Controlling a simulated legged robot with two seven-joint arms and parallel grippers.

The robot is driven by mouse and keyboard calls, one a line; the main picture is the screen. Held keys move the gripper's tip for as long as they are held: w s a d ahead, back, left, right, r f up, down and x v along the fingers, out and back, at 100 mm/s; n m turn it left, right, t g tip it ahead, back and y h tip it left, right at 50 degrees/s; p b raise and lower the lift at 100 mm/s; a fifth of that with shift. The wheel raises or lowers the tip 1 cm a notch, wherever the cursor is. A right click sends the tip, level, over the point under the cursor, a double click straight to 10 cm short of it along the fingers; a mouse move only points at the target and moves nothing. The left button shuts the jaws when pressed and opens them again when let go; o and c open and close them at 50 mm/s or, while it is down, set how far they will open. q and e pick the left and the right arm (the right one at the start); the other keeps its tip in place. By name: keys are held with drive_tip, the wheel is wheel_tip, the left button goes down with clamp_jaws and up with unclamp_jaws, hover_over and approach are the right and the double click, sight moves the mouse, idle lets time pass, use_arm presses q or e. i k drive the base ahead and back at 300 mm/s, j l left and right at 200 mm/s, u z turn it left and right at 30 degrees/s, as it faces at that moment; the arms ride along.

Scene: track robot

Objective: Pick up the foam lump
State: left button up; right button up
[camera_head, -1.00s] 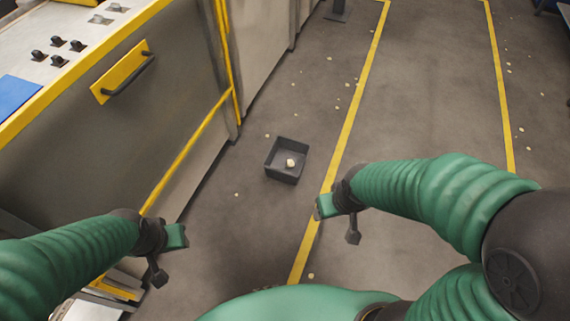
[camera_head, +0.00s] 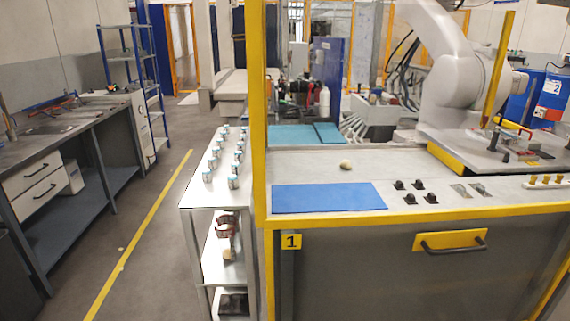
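A small beige lump (camera_head: 346,164), which looks like foam, lies on the grey top of the workstation marked 1, behind the blue mat (camera_head: 328,197). Another beige lump (camera_head: 228,254) sits on the middle shelf of the white rack left of the workstation. Tiny pale bits (camera_head: 122,267) lie on the floor near the yellow line. Neither of my grippers shows in this view, so I cannot see whether they hold anything.
The workstation (camera_head: 402,265) has a yellow frame post (camera_head: 259,120) at its left corner. The white rack (camera_head: 203,192) carries several blue-lidded jars. A robot arm (camera_head: 452,75) stands at the back right.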

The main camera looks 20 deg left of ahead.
sight(344, 164)
drive_tip(key=i+l+u, duration=0.1)
drive_tip(key=l, duration=0.25)
drive_tip(key=i+l+u, duration=0.2)
drive_tip(key=l+u, duration=0.2)
drive_tip(key=i+l+u, duration=0.1)
drive_tip(key=l+u, duration=0.25)
drive_tip(key=i+l+u, duration=0.1)
drive_tip(key=l+u, duration=0.3)
